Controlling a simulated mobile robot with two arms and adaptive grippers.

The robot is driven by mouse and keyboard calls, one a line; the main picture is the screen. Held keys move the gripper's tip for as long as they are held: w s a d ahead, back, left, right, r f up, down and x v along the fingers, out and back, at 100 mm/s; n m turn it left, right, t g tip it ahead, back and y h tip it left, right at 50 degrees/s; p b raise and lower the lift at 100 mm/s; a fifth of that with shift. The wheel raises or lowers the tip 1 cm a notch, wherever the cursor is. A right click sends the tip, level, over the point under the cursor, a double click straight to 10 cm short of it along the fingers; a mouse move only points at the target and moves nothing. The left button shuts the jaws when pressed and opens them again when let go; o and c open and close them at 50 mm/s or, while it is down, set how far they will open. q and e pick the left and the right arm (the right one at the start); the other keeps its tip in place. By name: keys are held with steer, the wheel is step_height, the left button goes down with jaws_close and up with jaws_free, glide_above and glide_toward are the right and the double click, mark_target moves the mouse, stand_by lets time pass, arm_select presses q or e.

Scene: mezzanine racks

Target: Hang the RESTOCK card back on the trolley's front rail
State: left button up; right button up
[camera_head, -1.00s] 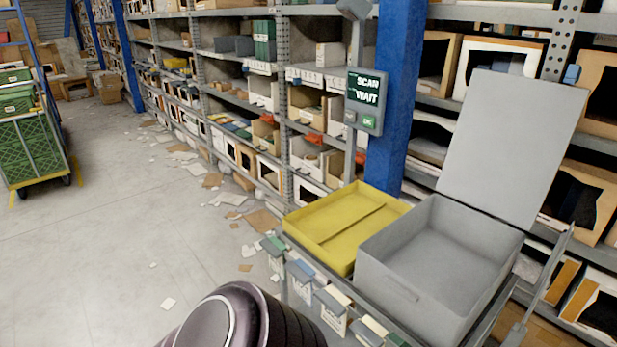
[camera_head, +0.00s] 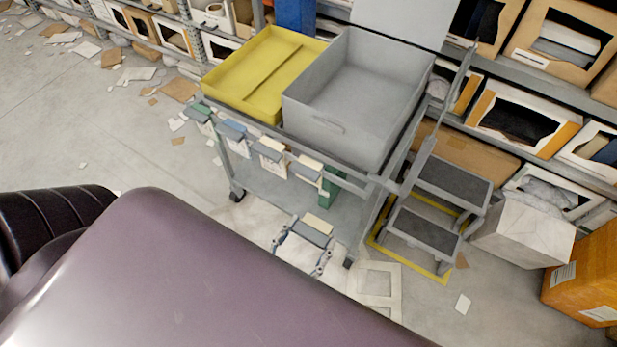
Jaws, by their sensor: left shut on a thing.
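The grey trolley (camera_head: 337,160) stands in the middle of the view. Several cards with coloured clips hang along its front rail: a green one (camera_head: 198,110), a blue one (camera_head: 232,129), a cream one (camera_head: 269,150) and another cream and blue-grey one (camera_head: 307,169). My left gripper (camera_head: 303,250) is low in front of the trolley, below the rail and apart from it. It is shut on a card with a cream and blue-grey clip (camera_head: 313,229); the lettering is too small to read. My arm hides the area nearer to me. My right gripper is not in view.
A yellow tray (camera_head: 225,80) and an open grey bin (camera_head: 325,130) sit on the trolley. A step stool (camera_head: 425,233) stands at its right, beside a white box (camera_head: 530,235) and an orange box (camera_head: 585,280). Shelving runs behind. Paper scraps litter the floor at left.

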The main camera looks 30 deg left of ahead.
arm_select(q)
steer(key=shift+w+f, duration=0.15)
steer(key=shift+w, duration=0.4)
steer(key=b, duration=0.2)
glide_toward(348, 184)
steer(key=shift+r, duration=1.85)
steer(key=shift+w+b, duration=1.15)
steer(key=shift+w, duration=2.45)
steer(key=shift+f, duration=0.4)
steer(key=shift+s+p, duration=0.15)
steer(key=shift+p, duration=0.3)
steer(key=shift+f, duration=0.1)
steer(key=shift+f+b, duration=1.1)
steer(key=shift+f, duration=0.25)
